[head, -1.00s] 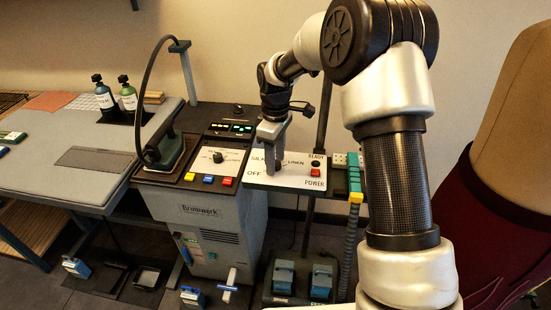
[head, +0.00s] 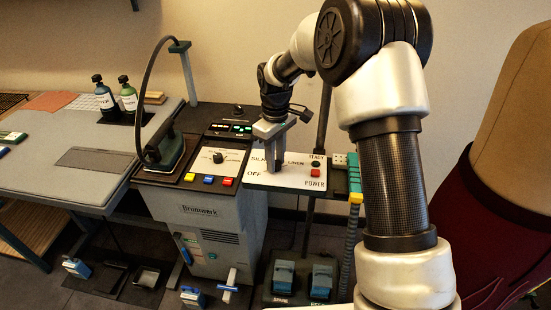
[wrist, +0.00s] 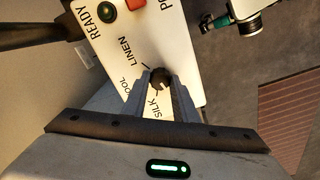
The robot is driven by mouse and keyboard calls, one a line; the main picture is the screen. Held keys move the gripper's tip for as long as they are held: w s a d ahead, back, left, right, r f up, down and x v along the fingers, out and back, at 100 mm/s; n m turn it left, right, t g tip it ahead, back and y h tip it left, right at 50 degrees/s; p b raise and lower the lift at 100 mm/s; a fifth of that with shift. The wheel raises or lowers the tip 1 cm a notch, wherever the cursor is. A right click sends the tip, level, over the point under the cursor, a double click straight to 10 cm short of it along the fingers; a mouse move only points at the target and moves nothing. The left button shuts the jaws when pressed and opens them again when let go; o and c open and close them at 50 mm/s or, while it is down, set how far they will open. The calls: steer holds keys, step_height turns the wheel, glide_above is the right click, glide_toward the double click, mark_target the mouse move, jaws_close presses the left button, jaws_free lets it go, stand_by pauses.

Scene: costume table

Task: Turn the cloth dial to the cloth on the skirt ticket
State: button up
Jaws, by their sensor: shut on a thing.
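The cloth dial (wrist: 161,77) is a small dark round knob on a white panel (wrist: 115,30) lettered SILK, WOOL and LINEN. My gripper (wrist: 160,82) is shut on it, one finger on each side, in the wrist view. In the head view my gripper (head: 278,160) reaches down onto the panel, between the words SILK and LINEN, and hides the dial. Which cloth the dial points at is too small to tell. I cannot make out a skirt ticket in either view.
A green READY light (head: 315,164) and a red POWER button (head: 315,173) sit right of the dial. Left stands an iron (head: 172,152) beside another control panel (head: 217,158). A dress form (head: 515,130) in a dark red skirt (head: 495,220) stands at the right.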

steer(key=m, duration=0.4)
steer(key=shift+m, duration=0.3)
steer(key=m, duration=0.4)
steer(key=shift+m, duration=0.3)
steer(key=o, duration=1)
steer(key=shift+o, duration=0.2)
step_height(320, 180, up, 17)
steer(key=p, duration=0.1)
steer(key=shift+r+p, duration=0.2)
steer(key=shift+p, duration=0.1)
steer(key=shift+r, duration=0.1)
